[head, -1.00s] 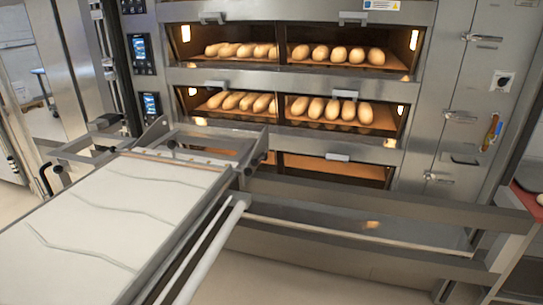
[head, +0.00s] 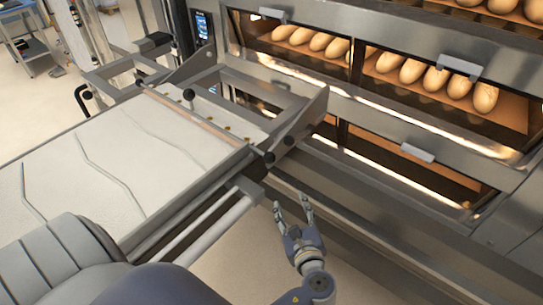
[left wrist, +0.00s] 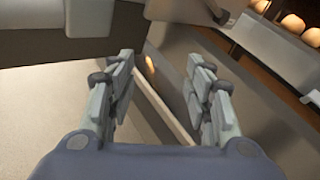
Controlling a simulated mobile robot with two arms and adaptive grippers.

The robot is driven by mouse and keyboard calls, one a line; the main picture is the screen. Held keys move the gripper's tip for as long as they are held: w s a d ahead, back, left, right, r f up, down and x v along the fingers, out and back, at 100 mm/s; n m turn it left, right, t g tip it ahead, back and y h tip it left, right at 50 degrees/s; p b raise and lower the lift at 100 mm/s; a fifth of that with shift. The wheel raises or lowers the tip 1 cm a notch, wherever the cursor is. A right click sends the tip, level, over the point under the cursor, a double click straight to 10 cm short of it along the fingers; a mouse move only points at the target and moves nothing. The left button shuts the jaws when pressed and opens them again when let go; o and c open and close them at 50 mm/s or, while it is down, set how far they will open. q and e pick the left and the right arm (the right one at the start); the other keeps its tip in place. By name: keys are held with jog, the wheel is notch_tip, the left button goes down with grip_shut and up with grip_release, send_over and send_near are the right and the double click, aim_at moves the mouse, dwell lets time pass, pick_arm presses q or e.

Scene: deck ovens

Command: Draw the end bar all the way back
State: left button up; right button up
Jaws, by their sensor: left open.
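The loader's pale fabric belt (head: 110,165) fills the left of the head view, with several dark crease lines. The end bar (head: 195,118) appears to be the thin bar across the belt's oven end, beside black knobs (head: 188,95). My left gripper (head: 291,203) is open and empty, to the right of the loader's side rail (head: 205,235) and below the end bar's right end, apart from both. In the left wrist view the open fingers (left wrist: 160,72) have nothing between them. My right gripper is not in view.
The deck oven (head: 400,115) stands close behind, with loaves behind glass on the upper decks and small handles (head: 417,152) jutting out. Metal side frames (head: 300,118) rise at the loader's oven end. Bare floor (head: 250,265) shows below the gripper.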

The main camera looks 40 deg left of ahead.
aim_at(271, 162)
pick_arm(q)
notch_tip(271, 162, up, 10)
jog(key=s+a+y, duration=0.2)
jog(key=y, duration=0.1)
jog(key=p+x, duration=0.2)
jog(key=x, duration=0.7)
jog(key=shift+a+p, duration=0.15)
jog(key=shift+p, duration=0.25)
jog(key=shift+w+a, duration=0.2)
jog(key=shift+a, duration=0.1)
jog(key=shift+w+a+f, duration=0.1)
jog(key=shift+w+a, duration=0.15)
grip_shut()
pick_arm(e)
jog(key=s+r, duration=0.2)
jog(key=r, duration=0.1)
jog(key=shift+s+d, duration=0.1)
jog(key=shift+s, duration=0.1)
